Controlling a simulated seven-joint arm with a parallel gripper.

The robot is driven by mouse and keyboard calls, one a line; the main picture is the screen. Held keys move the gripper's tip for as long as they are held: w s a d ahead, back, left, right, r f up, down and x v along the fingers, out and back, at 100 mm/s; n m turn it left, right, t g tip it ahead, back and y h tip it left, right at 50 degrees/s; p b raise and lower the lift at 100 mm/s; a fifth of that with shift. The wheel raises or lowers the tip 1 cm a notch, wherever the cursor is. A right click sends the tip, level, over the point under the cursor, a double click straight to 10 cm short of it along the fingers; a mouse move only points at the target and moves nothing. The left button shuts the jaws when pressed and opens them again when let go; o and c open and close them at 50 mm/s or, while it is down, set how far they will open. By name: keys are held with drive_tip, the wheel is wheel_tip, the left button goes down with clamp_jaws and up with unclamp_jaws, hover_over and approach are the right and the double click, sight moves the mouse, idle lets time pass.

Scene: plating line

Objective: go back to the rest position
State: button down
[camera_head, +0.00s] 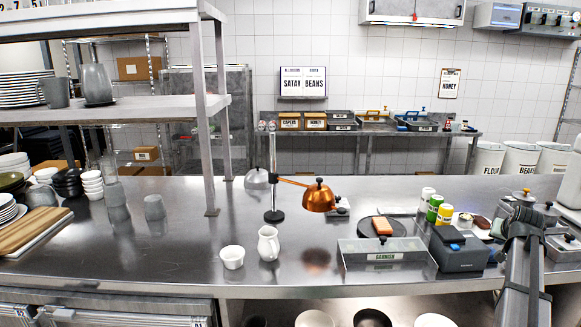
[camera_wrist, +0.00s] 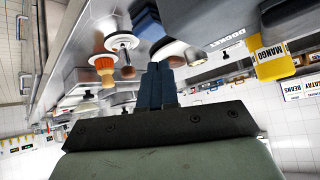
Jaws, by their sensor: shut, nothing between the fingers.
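My gripper (camera_wrist: 157,85) shows in the wrist view with its two dark fingers together and nothing between them. It is off the steel counter (camera_head: 130,250), and that view is steeply tilted. In the head view my grey arm reaches up from the lower right corner over the right end of the counter. The fingers cannot be made out clearly there.
Left of my arm are a dark box with a blue top (camera_head: 460,248), a garnish container (camera_head: 385,256) and several small bottles. A copper lamp (camera_head: 318,197), a white jug (camera_head: 268,243) and a white cup (camera_head: 232,257) stand mid-counter. The front left counter is clear.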

drive_tip(key=s+d+f+m+h, duration=0.1)
drive_tip(key=s+d+f, duration=0.5)
drive_tip(key=s+f, duration=0.4)
drive_tip(key=s+a+f+n+g+y, duration=0.2)
drive_tip(key=s+a+f+g+y, duration=0.1)
drive_tip(key=a+f, duration=1.35)
drive_tip(key=s+a+f+n+g+y, duration=0.1)
drive_tip(key=s+a+f+g+y, duration=0.15)
drive_tip(key=a+f, duration=1.4)
drive_tip(key=s+a+f+n+g, duration=0.1)
drive_tip(key=s+a+f+g, duration=0.2)
drive_tip(key=s, duration=0.8)
drive_tip(key=s+a+f+n+g, duration=0.2)
drive_tip(key=s+a+f, duration=0.5)
drive_tip(key=s+a, duration=0.4)
drive_tip(key=s+a+f+n+g, duration=0.2)
drive_tip(key=s+a+f+g, duration=0.2)
drive_tip(key=s, duration=0.7)
drive_tip(key=a+f, duration=0.2)
drive_tip(key=a, duration=0.1)
drive_tip(key=shift+a, duration=0.2)
drive_tip(key=c, duration=1.8)
unclamp_jaws()
drive_tip(key=shift+h, duration=0.25)
drive_tip(key=shift+c, duration=0.2)
